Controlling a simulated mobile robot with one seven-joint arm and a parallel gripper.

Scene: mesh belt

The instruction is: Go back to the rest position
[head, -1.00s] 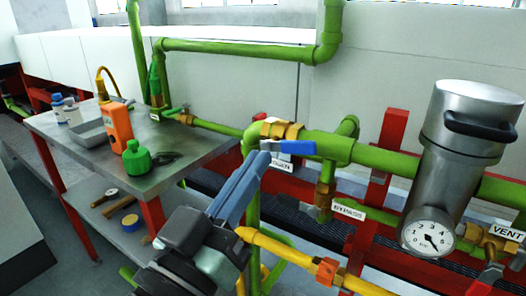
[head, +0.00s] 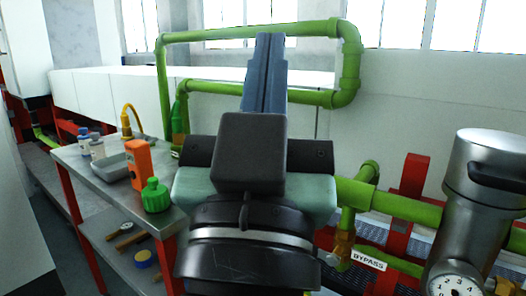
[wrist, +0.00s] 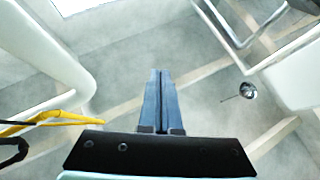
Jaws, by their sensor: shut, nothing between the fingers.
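My gripper (head: 268,62) stands raised in the middle of the head view, in front of the green pipes, with its blue-grey fingers pointing up and away. The fingers are pressed together with nothing between them. In the wrist view my gripper (wrist: 160,75) also shows shut and empty, with grey floor beyond the tips. My wrist and gripper body hide part of the pipework, including where the blue-handled valve was seen earlier.
Green pipes (head: 245,34) run behind my gripper. A steel table (head: 95,165) at left holds an orange bottle (head: 138,165), a green bottle (head: 155,195) and a grey tray (head: 112,167). A metal cylinder (head: 485,190) with a gauge (head: 455,284) and a BYPASS label (head: 369,260) are at right.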

